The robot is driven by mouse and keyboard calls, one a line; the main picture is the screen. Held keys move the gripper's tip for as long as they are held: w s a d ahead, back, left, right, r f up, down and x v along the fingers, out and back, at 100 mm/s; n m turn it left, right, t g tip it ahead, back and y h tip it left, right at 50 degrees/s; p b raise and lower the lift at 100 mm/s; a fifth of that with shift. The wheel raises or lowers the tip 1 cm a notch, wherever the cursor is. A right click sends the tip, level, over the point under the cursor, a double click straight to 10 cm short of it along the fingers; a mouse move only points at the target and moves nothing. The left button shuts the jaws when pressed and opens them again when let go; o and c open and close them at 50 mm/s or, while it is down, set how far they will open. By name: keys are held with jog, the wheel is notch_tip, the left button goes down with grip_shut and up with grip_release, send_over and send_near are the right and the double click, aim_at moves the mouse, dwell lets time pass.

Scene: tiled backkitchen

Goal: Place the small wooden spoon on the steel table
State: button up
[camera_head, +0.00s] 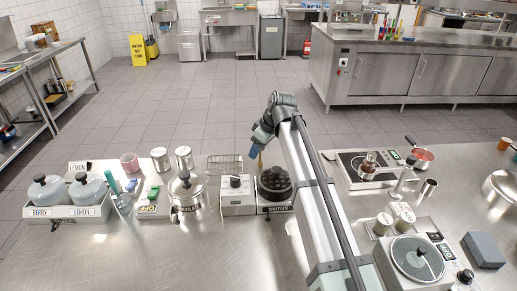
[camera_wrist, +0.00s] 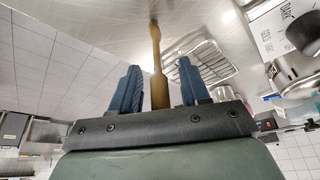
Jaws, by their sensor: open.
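The small wooden spoon (camera_wrist: 156,62) shows in the wrist view, between the two blue fingers of my gripper (camera_wrist: 159,85). The fingers are apart, with a gap on each side of the spoon. The spoon's near part is hidden by the gripper body. In the head view my gripper (camera_head: 256,150) points down near the back edge of the steel table (camera_head: 190,250), and a short piece of the spoon (camera_head: 261,163) shows below it. I cannot tell whether the spoon's far end touches the steel.
A wire rack (camera_head: 225,165) lies just left of my gripper. The waffle maker (camera_head: 275,184) stands in front of it, beside a control box (camera_head: 237,195). A lidded pot (camera_head: 186,189) and cans (camera_head: 160,158) stand farther left. The front left table is clear.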

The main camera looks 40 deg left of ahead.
jog(key=v, duration=1.2)
